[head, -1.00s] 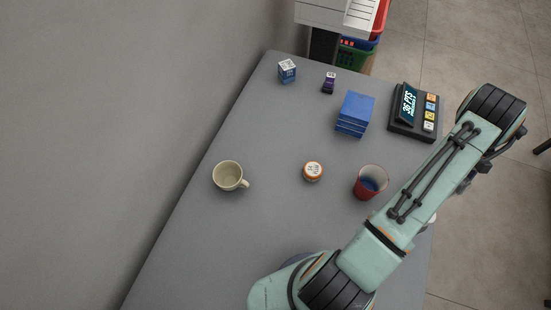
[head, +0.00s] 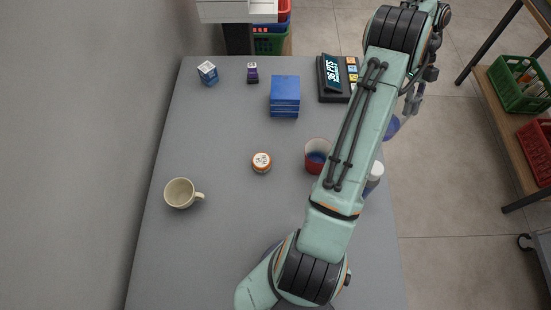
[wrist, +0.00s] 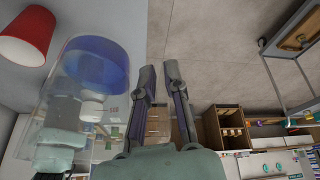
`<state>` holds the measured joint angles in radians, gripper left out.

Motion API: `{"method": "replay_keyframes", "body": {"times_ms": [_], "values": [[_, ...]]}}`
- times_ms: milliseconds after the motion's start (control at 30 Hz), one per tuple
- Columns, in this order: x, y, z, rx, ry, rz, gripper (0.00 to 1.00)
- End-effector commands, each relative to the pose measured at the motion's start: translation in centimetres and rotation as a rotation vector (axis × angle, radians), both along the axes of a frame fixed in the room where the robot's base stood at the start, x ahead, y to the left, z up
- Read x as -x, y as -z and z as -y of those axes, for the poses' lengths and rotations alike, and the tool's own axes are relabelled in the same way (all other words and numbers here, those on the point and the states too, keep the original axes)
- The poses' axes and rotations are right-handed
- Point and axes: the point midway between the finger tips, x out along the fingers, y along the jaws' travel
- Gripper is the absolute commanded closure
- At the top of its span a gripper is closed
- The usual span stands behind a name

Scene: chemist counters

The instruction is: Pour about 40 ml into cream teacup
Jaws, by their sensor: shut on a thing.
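The cream teacup (head: 180,194) stands upright at the left of the grey counter in the head view, its handle to the right. I see no liquid in it. My gripper (head: 412,104) is beyond the counter's right edge, far from the teacup. In the wrist view my gripper (wrist: 163,75) is shut on a clear vessel (wrist: 60,110), probably by its handle; the hold itself is hard to see. Blue liquid (wrist: 96,64) is in the vessel, and it also shows in the head view (head: 391,127). A red cup (head: 312,166) holds some blue liquid.
An orange-and-white jar (head: 262,162) stands between teacup and red cup. A white-capped bottle (head: 375,172) is partly behind my arm. Blue boxes (head: 285,96), small packs (head: 207,72) and a payment terminal (head: 337,78) stand farther back. The counter (head: 200,250) is clear around the teacup.

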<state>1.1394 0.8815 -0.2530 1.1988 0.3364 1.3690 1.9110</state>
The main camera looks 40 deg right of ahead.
Motion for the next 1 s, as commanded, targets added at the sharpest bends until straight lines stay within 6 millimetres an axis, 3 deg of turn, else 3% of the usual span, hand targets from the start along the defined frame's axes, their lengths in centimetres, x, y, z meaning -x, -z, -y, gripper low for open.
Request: {"method": "replay_keyframes", "body": {"times_ms": [267,567,767,1000], "values": [[-3.3,0.3,-1.0,0.0,-0.146,0.0,1.0],[-9.5,0.8,-3.6,0.0,-0.438,0.0,1.0],[-15.7,1.2,-7.6,0.0,-0.755,0.001,1.0],[-22.8,1.5,-14.8,0.0,-1.214,0.001,1.0]]}}
